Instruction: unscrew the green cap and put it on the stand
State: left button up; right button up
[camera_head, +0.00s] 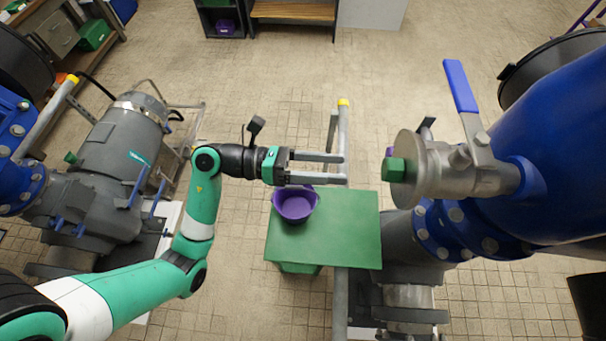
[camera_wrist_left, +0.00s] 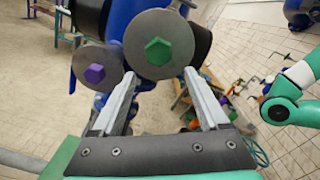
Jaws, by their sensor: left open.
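The green cap (camera_head: 393,169) is a hexagonal piece on the round metal end of a valve at the right in the head view. In the left wrist view the green cap (camera_wrist_left: 158,51) shows face-on in its grey disc, above the space between my fingertips. My left gripper (camera_head: 345,168) is open and empty, a short way left of the cap and pointing at it; its two fingers also show in the left wrist view (camera_wrist_left: 161,77). The stand, a green square top (camera_head: 350,235), is below and in front of the gripper. My right gripper is not in view.
A purple bowl (camera_head: 296,206) sits on the stand's left part. A blue valve lever (camera_head: 460,87) rises above the valve, beside a large blue pipe (camera_head: 560,140). A purple cap (camera_wrist_left: 95,73) is on a second disc. A yellow-tipped post (camera_head: 343,120) stands behind the gripper.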

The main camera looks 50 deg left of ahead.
aim_at(383, 170)
pick_arm(q)
jog(key=x, duration=1)
jog(key=shift+w+d+b, duration=0.1)
jog(key=shift+w+b, duration=0.25)
jog(key=shift+b, duration=0.05)
jog(key=shift+f, duration=0.1)
